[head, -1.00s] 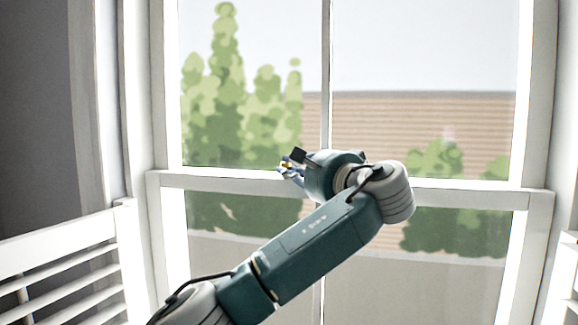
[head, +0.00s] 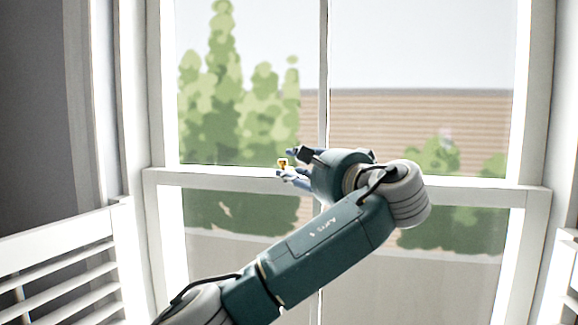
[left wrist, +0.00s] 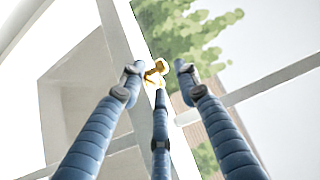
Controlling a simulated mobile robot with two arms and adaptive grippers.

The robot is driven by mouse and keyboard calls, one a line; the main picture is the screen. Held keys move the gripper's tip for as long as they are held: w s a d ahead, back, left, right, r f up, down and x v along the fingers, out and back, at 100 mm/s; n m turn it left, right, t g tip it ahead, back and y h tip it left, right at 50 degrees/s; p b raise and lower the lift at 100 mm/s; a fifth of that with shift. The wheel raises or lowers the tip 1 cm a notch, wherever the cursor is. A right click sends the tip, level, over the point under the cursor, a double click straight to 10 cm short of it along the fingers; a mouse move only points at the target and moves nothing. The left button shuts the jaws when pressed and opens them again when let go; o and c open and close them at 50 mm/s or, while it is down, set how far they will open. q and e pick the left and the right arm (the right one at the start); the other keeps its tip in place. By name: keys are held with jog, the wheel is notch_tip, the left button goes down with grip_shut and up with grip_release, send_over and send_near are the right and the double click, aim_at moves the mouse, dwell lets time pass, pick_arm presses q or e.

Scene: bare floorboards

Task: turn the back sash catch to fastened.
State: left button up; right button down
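The sash catch (head: 283,163) is a small gold piece on the window's meeting rail (head: 225,180). It also shows in the left wrist view (left wrist: 155,70), just beyond the fingertips. My left gripper (head: 292,164) has blue segmented fingers with dark tips. They are spread apart, with the catch showing between and just past them. In the left wrist view the middle finger's tip (left wrist: 160,97) is just below the catch; I cannot tell whether it touches. The catch's exact angle is too small to read. My right gripper is not in view.
The window frame (head: 532,190) surrounds the glass, with a vertical bar (head: 324,60) in the middle. White louvred shutters (head: 70,235) stand at the lower left, and another edge (head: 566,270) shows at the lower right.

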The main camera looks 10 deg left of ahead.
pick_arm(q)
jog(key=v, duration=0.9)
jog(key=shift+d, duration=0.15)
jog(key=shift+s, duration=0.1)
